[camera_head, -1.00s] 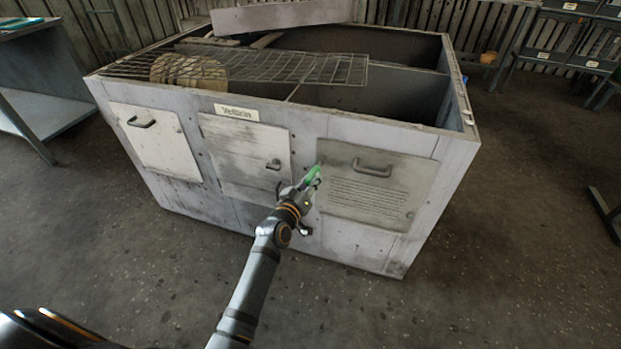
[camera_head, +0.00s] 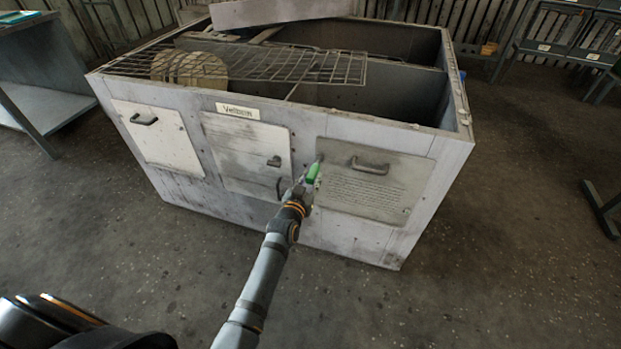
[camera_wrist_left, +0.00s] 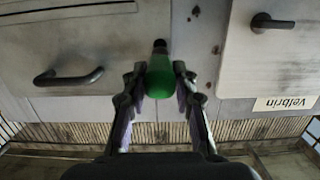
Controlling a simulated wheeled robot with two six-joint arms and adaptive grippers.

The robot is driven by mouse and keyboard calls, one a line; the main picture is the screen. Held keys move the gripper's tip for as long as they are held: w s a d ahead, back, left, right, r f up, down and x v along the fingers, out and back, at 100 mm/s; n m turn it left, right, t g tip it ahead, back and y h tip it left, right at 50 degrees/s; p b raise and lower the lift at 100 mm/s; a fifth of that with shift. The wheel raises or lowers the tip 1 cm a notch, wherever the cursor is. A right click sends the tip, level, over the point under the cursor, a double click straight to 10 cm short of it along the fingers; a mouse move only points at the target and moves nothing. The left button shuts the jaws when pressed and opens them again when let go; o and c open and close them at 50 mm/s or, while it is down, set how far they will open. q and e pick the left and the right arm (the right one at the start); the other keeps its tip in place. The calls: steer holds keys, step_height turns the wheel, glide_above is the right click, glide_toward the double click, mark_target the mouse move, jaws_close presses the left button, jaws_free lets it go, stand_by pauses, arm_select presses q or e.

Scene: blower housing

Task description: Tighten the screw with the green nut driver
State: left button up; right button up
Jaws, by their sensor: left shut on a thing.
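The green nut driver (camera_head: 313,172) is held in my left gripper (camera_head: 305,184), in front of the grey housing. In the left wrist view, my left gripper (camera_wrist_left: 160,98) is shut on the green handle (camera_wrist_left: 160,80), with a finger on each side. The driver's dark tip (camera_wrist_left: 160,46) points away from the gripper, toward the housing front beside the right panel's edge. In the head view the tip is near the upper left corner of the right panel (camera_head: 375,185). I cannot make out the screw, nor whether the tip touches it. My right gripper is out of view.
A table (camera_head: 45,120) stands at the left. Floor in front is clear.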

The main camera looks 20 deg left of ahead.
arm_select(q)
jaws_close()
steer(key=shift+s, duration=0.1)
steer(key=shift+s+p, duration=0.35)
steer(key=shift+s, duration=1.05)
steer(key=shift+s, duration=0.1)
